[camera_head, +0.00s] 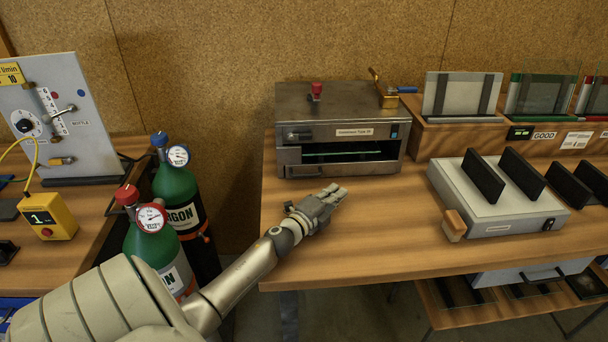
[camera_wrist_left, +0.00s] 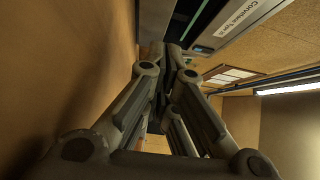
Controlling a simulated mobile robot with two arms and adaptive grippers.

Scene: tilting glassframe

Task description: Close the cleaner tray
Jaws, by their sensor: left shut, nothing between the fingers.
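The cleaner (camera_head: 340,115) is a grey metal box at the back left of the right-hand wooden bench. Its front has a dark opening with a greenish glass edge (camera_head: 342,154) inside. The tray front (camera_head: 345,170) is a metal strip below that opening; how far it stands out is hard to tell. My left gripper (camera_head: 334,192) is shut and empty, just in front of the cleaner and low over the bench. In the left wrist view the fingertips (camera_wrist_left: 172,48) are together near the cleaner's labelled front (camera_wrist_left: 238,22). My right gripper is not in view.
A white device with black upright plates (camera_head: 500,195) stands to the right on the bench (camera_head: 385,240). Racks of framed panels (camera_head: 462,95) stand behind it. Two green gas bottles (camera_head: 175,195) stand left of the bench. The bench top before the cleaner is clear.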

